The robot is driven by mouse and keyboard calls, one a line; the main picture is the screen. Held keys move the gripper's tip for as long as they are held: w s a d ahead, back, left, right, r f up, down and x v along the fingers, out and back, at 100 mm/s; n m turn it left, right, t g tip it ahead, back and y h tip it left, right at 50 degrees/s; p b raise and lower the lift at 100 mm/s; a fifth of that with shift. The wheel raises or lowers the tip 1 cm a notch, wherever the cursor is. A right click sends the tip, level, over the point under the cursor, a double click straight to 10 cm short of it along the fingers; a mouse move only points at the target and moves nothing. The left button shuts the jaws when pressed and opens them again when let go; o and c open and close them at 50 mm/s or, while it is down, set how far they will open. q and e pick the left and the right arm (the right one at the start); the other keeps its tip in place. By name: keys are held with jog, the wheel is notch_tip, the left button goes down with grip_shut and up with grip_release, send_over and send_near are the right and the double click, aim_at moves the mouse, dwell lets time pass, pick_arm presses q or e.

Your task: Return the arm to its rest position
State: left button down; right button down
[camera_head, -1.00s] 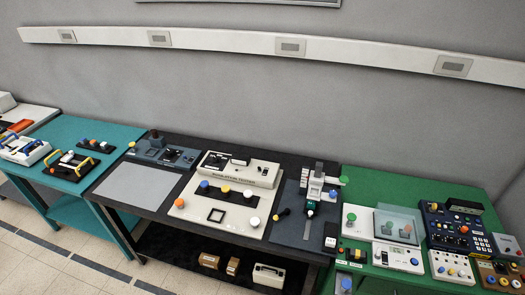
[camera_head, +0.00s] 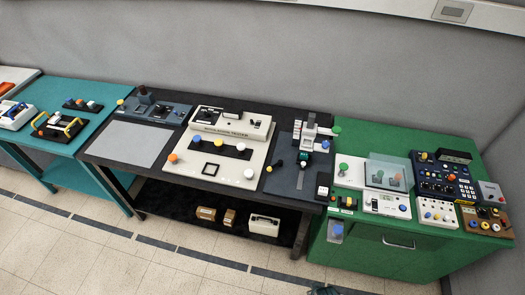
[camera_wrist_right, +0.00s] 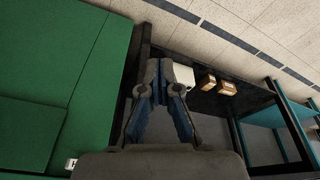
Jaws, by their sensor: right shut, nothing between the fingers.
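My right gripper (camera_wrist_right: 160,68) shows in the right wrist view, its two dark fingers shut together with nothing between them. It hangs in free air beside the green cabinet, with the black table's lower shelf behind it. In the head view, only a small dark piece, perhaps of my right gripper, shows at the bottom edge, in front of the green cabinet (camera_head: 375,255). My left arm and gripper are not in view.
The black table (camera_head: 110,170) carries an insulation tester (camera_head: 228,128), a grey mat (camera_head: 128,143) and other devices. The green cabinet carries several instruments. A teal table (camera_head: 75,95) stands at left. Boxes (camera_head: 206,213) lie on the lower shelf. The tiled floor (camera_head: 90,250) in front is clear.

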jog(key=s+f+g, duration=0.1)
jog(key=s+f, duration=0.3)
jog(key=f, duration=0.4)
jog(key=s+f, duration=0.3)
jog(key=f, duration=0.5)
jog(key=s+d+f+b, duration=0.1)
jog(key=s+d+f, duration=0.2)
jog(key=s+f, duration=0.6)
jog(key=s, duration=0.4)
jog(key=shift+s+d+f+g, duration=0.15)
jog(key=shift+g, duration=0.25)
